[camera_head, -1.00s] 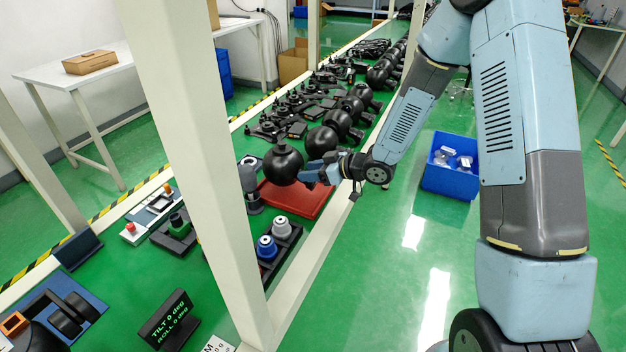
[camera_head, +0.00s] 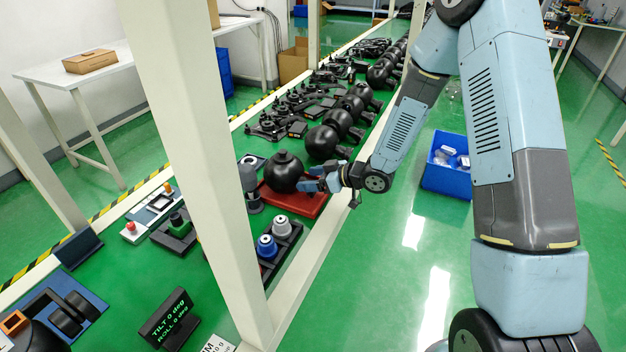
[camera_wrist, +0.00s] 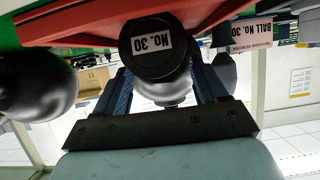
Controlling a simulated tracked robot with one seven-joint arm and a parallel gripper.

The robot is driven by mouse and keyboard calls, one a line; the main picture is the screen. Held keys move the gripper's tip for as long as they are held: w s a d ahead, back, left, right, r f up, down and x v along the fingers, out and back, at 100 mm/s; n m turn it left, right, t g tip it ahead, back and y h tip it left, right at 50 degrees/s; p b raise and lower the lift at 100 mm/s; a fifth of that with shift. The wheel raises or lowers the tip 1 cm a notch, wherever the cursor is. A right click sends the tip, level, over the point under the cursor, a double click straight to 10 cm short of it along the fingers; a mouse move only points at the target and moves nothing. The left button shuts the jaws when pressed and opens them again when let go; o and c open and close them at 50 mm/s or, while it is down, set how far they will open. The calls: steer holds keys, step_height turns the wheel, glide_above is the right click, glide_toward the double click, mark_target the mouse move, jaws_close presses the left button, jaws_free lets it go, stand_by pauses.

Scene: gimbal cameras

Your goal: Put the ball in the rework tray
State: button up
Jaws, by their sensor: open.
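The black ball (camera_head: 284,172), with a small knob on top, sits over the red rework tray (camera_head: 309,206) and appears to rest in it. My gripper (camera_head: 318,184) is at the ball's right side, low over the tray. In the wrist view, my gripper's fingers (camera_wrist: 163,85) stand open on either side of a black round end labelled "NO. 30" (camera_wrist: 152,55). The red tray (camera_wrist: 60,28) runs across the top of that picture. An upside-down tag reading "BALL No. 30" (camera_wrist: 245,32) shows at its right. The ball's far side is hidden.
Several other black balls (camera_head: 322,142) and gimbal parts lie along the bench behind the tray. A grey post (camera_head: 249,180) stands left of the tray. Blue and white capped parts (camera_head: 267,246) are in front. A white frame post (camera_head: 190,150) stands at left.

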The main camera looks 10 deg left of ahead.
steer(key=shift+r, duration=0.1)
steer(key=v, duration=1.2)
steer(key=w+d+r+m+t+h, duration=0.35)
steer(key=w+d+r+h, duration=0.2)
steer(key=d+r, duration=0.35)
steer(key=s+d+r+m+t+h, duration=0.2)
steer(key=s+d+r+m+h, duration=0.3)
steer(key=d+r, duration=0.45)
steer(key=s+d+r+m+g+h, duration=0.1)
steer(key=s+r, duration=0.3)
steer(key=s, duration=0.8)
steer(key=s+d+r+m+g+h, duration=0.1)
steer(key=s+d+r+m+g, duration=0.1)
steer(key=s, duration=1.1)
steer(key=shift+r+m+g, duration=0.55)
steer(key=shift+r+m, duration=0.75)
steer(key=shift+m, duration=0.05)
steer(key=shift+a, duration=0.1)
